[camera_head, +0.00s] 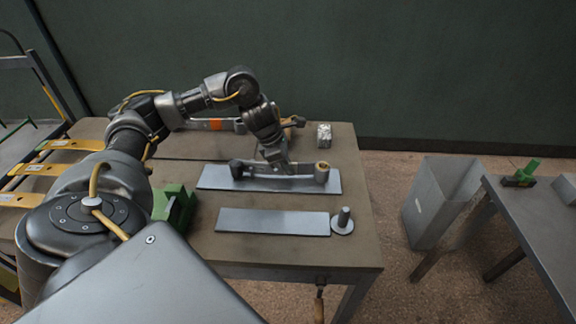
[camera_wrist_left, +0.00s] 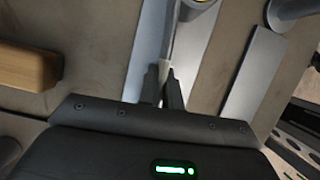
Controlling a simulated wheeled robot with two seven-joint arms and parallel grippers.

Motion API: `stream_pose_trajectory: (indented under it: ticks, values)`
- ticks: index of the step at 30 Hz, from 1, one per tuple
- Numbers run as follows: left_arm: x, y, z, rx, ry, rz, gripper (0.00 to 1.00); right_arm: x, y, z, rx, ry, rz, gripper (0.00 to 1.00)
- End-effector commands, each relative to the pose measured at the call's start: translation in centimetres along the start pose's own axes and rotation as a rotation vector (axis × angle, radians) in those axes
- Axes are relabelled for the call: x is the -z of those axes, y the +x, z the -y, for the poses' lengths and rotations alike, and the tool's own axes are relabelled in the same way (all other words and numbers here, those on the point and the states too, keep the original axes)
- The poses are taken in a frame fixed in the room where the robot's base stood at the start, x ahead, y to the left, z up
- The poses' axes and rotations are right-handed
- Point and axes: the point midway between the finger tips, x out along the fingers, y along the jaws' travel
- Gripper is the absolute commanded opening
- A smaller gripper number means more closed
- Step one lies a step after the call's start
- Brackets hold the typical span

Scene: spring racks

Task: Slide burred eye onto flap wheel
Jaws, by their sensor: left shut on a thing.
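A grey spring leaf (camera_head: 290,183) has a rolled eye (camera_head: 322,172) with a yellowish rim at its right end and a darker rolled end (camera_head: 236,168) at its left. My left gripper (camera_head: 277,166) is shut on the leaf near its middle; the wrist view shows the fingers (camera_wrist_left: 166,92) closed on its edge. The leaf is over the far grey strip; I cannot tell if it touches. A grey upright post on a round base (camera_head: 343,220), probably the flap wheel, stands at the right end of the near strip, apart from the eye. My right gripper is not in view.
The far strip (camera_head: 211,179) and near strip (camera_head: 270,222) lie on the brown bench (camera_head: 345,252). A green fixture (camera_head: 174,207) is at left, a small speckled block (camera_head: 324,135) at the back. A grey bin (camera_head: 438,205) and second table (camera_head: 540,228) stand right.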

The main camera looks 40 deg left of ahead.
Motion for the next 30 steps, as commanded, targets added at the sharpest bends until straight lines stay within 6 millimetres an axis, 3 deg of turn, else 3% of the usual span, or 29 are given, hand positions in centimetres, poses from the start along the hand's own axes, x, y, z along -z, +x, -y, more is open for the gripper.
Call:
stream_pose_trajectory:
  ticks: [9,10,15,24,30]
  values:
    - [0.1,0.6,-0.1,-0.002,0.0,0.005,0.0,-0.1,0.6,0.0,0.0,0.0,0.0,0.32]
    - [0.1,0.5,-0.1,-0.002,0.0,0.005,0.09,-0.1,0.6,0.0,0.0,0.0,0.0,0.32]
    - [0.1,0.5,-0.1,-0.002,0.0,0.003,0.31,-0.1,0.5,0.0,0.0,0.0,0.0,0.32]
    - [0.3,0.6,0.0,0.001,0.0,-0.002,0.32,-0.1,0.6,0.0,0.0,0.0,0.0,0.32]
    - [0.2,-1.9,-0.1,-0.004,0.002,0.002,0.32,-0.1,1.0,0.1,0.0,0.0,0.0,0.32]
